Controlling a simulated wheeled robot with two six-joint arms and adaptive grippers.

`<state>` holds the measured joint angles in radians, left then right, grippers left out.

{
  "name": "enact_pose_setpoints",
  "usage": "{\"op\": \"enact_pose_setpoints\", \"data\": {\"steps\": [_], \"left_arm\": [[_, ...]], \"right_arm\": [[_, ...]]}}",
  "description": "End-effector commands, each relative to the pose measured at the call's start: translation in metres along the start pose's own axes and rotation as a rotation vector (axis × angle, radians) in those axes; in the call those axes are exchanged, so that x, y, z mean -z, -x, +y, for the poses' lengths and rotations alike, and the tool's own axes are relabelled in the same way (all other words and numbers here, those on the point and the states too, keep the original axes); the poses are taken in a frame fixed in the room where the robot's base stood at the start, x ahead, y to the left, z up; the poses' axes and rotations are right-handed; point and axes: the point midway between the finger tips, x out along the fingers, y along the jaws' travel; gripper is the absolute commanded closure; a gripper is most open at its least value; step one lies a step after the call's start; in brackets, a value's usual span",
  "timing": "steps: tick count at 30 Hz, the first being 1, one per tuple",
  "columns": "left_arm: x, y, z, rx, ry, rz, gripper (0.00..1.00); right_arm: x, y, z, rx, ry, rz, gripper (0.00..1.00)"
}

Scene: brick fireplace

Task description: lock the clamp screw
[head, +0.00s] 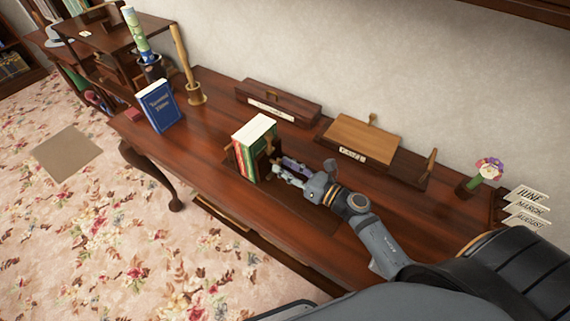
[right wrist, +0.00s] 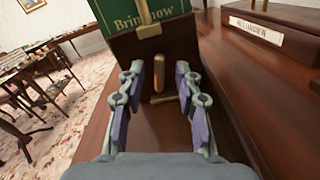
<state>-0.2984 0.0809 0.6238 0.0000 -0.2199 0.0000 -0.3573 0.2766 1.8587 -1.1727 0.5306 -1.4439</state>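A wooden clamp block (right wrist: 128,52) stands against a green book (right wrist: 116,18) in the right wrist view. A brass handle (right wrist: 158,72), which looks like the clamp screw, stands upright on the block's near face, with a short brass bar below it. In the head view the books (head: 253,132) stand upright on the long wooden table (head: 215,135). My right gripper (head: 281,168) is just right of them. In the right wrist view my right gripper (right wrist: 158,78) is open, one finger on each side of the brass handle, with gaps visible. My left gripper is not in view.
A blue book (head: 159,107) and a wooden holder with a stick (head: 195,95) stand to the left. Labelled wooden boxes (head: 277,103) line the wall side. A potted flower (head: 488,170) and month cards (head: 527,208) are at right.

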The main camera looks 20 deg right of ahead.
Motion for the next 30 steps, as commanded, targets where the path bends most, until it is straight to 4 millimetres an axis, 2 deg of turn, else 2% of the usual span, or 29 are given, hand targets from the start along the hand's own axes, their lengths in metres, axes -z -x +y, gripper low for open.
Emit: {"op": "enact_pose_setpoints", "data": {"steps": [9,17,30], "left_arm": [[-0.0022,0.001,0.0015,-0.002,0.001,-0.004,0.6],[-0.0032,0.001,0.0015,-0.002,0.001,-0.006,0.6],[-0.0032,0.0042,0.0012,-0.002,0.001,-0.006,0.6]], "right_arm": [[0.001,-0.0045,0.0005,-0.002,0.0,0.002,0.66],[0.001,-0.0043,0.0004,-0.001,0.0,0.002,1.0],[0.0,-0.0042,0.0005,-0.001,-0.035,0.002,1.0]]}}
